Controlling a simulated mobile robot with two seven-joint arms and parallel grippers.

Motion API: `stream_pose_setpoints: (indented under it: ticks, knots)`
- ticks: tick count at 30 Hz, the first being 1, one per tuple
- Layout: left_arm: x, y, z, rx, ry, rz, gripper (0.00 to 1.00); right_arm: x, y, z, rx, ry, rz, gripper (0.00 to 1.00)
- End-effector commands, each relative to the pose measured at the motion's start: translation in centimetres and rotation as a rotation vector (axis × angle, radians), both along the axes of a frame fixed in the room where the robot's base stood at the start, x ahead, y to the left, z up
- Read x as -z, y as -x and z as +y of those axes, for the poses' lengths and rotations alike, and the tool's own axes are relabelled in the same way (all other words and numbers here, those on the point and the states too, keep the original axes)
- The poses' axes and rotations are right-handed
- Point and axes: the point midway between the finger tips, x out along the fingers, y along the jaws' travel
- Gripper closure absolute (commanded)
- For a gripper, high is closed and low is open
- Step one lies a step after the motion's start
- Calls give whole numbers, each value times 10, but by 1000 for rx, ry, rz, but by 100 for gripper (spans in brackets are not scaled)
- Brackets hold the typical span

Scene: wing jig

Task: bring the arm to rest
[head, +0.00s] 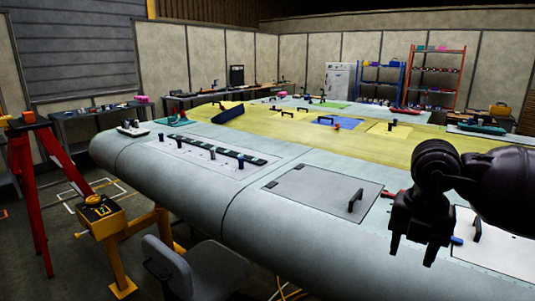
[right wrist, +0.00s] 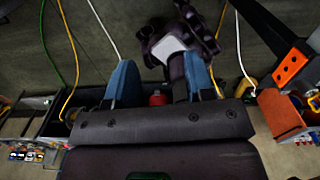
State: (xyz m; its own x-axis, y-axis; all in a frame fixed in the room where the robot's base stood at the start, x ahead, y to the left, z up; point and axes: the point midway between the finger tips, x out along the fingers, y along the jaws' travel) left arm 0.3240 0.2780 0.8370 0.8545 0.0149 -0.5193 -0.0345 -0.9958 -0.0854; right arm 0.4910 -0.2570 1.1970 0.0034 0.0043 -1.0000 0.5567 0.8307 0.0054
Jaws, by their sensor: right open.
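My right gripper (head: 413,254) hangs at the right of the head view, fingers pointing down, in front of the wing's near right part. Its jaws are apart and nothing shows between them. In the right wrist view its two blue-padded fingers (right wrist: 160,80) stand well apart. A dark shape with a pale square patch lies beyond them; I cannot tell what it is. The wing (head: 270,185), grey with a yellow middle, stretches across the head view. My left gripper is in neither view.
A grey hatch panel with a black handle (head: 355,201) and a white panel (head: 495,246) lie on the wing near my right arm. A grey chair (head: 195,268), a yellow stand (head: 98,214) and a red tripod (head: 32,185) stand left. Cables (right wrist: 97,28) cross the floor.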

Motion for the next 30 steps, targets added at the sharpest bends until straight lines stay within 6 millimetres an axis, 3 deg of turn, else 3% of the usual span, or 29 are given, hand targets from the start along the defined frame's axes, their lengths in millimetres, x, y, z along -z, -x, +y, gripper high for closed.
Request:
stream_pose_setpoints:
  ticks: [8, 18, 24, 30]
  knots:
    - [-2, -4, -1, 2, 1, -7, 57, -10, -7, 50, -316, -310, -91, 51]
    - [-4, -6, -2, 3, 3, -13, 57, -83, -10, 149, -600, -971, -379, 51]
    - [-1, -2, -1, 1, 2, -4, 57, -116, -20, 179, -499, -1382, -590, 51]
    - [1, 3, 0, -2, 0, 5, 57, -114, -52, 167, -124, -1673, -784, 51]
